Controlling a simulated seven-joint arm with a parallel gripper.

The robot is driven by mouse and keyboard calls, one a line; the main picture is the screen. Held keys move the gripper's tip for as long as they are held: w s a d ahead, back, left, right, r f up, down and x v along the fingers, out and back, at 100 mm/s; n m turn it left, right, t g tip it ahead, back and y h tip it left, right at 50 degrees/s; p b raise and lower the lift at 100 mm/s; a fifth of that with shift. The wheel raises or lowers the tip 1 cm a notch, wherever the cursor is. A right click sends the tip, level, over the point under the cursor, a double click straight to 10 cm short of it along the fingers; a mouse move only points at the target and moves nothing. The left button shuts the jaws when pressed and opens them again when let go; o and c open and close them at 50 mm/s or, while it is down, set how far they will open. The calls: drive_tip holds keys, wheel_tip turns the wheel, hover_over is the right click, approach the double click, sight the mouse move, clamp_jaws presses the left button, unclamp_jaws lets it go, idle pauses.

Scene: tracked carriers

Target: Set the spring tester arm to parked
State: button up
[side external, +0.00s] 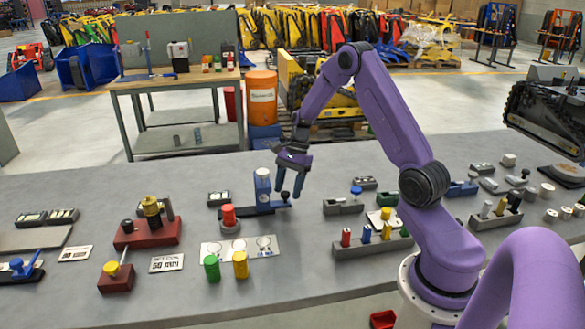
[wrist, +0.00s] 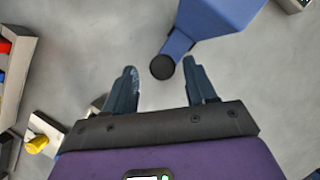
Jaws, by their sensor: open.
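The blue fixture (side external: 263,188), which looks like the spring tester, stands upright near the middle of the bench. Its blue arm (side external: 268,208) reaches right, low over the bench, and ends in a black knob (side external: 285,196). Contact cannot be told.
A red-topped cylinder (side external: 229,216) and a white plate with circles (side external: 240,248) stand left of and in front of the fixture. Green (side external: 211,267) and yellow (side external: 240,264) cylinders stand in front. A grey block rack (side external: 372,246) lies to the right. Bare bench lies between.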

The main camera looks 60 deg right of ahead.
drive_tip(key=v, duration=1.7)
drive_tip(key=s+a+n+h, duration=0.1)
drive_tip(key=s+a+n, duration=0.25)
drive_tip(key=a, duration=0.45)
drive_tip(key=s+a+n+g+h, duration=0.1)
drive_tip(key=s+a+n, duration=0.1)
drive_tip(key=a+n, duration=0.4)
drive_tip(key=s+a+n+h, duration=0.1)
drive_tip(key=s+a+n, duration=0.25)
drive_tip(key=a, duration=0.55)
drive_tip(key=s+a+f+n, duration=0.1)
drive_tip(key=s+a+n, duration=0.1)
drive_tip(key=s+n, duration=0.6)
drive_tip(key=s+a+f+n+t+h, duration=0.1)
drive_tip(key=s+a+n, duration=0.2)
drive_tip(key=s+n, duration=0.6)
drive_tip(key=s, duration=0.3)
drive_tip(key=shift+s+f+n, duration=0.2)
drive_tip(key=shift+s+n, duration=0.1)
drive_tip(key=shift+s, duration=0.1)
